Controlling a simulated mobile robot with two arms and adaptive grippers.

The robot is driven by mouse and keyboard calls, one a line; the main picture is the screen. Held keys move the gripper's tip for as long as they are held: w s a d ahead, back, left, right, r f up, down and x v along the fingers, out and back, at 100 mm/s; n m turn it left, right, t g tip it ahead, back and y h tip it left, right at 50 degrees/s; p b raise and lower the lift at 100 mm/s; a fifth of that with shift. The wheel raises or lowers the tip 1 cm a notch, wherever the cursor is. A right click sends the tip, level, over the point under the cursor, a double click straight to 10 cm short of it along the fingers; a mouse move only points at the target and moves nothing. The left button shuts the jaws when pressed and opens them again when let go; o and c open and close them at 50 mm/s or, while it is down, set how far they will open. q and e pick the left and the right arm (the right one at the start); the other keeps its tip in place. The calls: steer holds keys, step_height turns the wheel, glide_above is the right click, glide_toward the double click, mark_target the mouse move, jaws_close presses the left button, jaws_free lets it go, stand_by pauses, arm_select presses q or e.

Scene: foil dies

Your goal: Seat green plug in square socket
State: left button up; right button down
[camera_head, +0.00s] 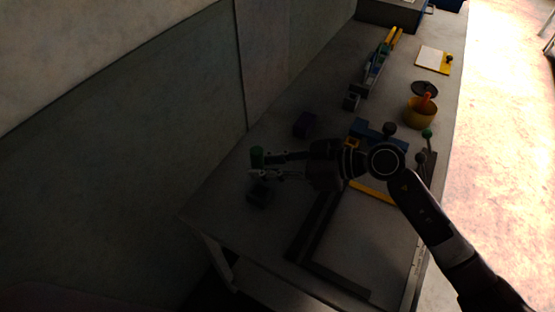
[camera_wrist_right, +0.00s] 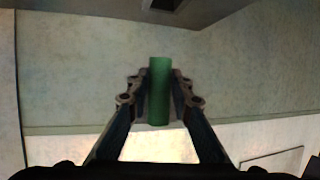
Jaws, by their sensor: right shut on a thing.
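The green plug (camera_wrist_right: 159,88) is between the fingers of my right gripper (camera_wrist_right: 160,100), which is shut on it. In the head view the green plug (camera_head: 257,156) stands upright at the tips of my right gripper (camera_head: 262,164), near the left side of the table. A small dark block (camera_head: 260,194) lies on the table just below the plug in the picture; a gap seems to part them. I cannot make out whether this block has a square opening. A dark purple block (camera_head: 305,124) stands farther back. My left gripper is in neither view.
A dark angled frame (camera_head: 318,222) lies on the table (camera_head: 372,238) below my right arm. A yellow bowl (camera_head: 420,112), a small grey block (camera_head: 351,101), a tool rack (camera_head: 372,75) and a notepad (camera_head: 432,60) stand farther back. The wall is close on the left.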

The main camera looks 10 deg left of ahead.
steer(key=shift+s+a+r, duration=0.1)
steer(key=shift+s, duration=0.15)
steer(key=shift+w+f, duration=0.1)
steer(key=shift+f, duration=2.05)
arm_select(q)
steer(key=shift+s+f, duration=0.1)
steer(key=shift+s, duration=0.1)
arm_select(e)
steer(key=shift+f, duration=0.8)
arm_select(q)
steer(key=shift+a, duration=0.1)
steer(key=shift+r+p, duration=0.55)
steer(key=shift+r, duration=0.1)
arm_select(e)
steer(key=shift+r, duration=0.1)
arm_select(q)
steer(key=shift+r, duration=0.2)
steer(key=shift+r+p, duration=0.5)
steer(key=shift+p, duration=0.2)
